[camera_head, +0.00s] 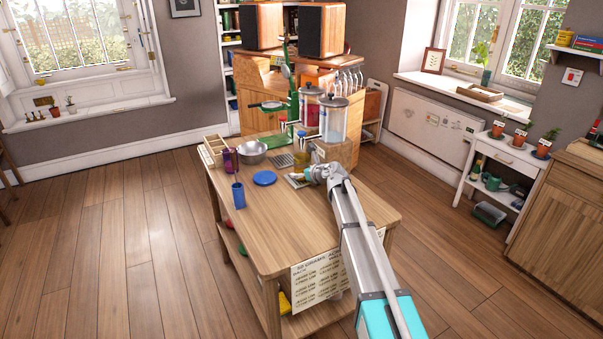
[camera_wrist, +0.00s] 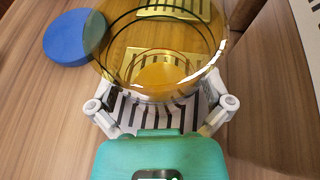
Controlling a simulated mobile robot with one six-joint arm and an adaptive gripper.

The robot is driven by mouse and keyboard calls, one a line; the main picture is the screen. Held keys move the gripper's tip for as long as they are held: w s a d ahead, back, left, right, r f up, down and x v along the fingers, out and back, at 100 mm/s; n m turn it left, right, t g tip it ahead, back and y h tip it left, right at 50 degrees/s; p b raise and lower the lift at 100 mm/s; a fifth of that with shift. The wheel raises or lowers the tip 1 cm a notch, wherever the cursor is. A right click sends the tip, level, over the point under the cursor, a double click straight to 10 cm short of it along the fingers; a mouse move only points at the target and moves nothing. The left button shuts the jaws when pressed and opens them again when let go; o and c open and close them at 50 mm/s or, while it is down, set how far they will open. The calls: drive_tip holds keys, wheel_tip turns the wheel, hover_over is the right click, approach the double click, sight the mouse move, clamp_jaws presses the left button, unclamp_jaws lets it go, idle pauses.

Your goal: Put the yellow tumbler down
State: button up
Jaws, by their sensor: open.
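The yellow tumbler (camera_wrist: 160,60) is see-through amber and fills the top middle of the wrist view, seen down through its wide rim. My gripper (camera_wrist: 160,104) is open, with one finger on each side of the tumbler's near side. Whether the fingers touch it is unclear.
A blue disc (camera_head: 264,177) lies just left of the mat. A blue cup (camera_head: 238,195), a purple tumbler (camera_head: 230,160) and a metal bowl (camera_head: 251,152) stand further left. Tall clear dispensers (camera_head: 333,119) stand behind. The table's front (camera_head: 300,235) is clear.

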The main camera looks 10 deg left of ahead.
drive_tip(key=shift+r, duration=0.15)
drive_tip(key=p+v, duration=0.4)
drive_tip(key=v, duration=0.8)
drive_tip(key=shift+p, duration=0.4)
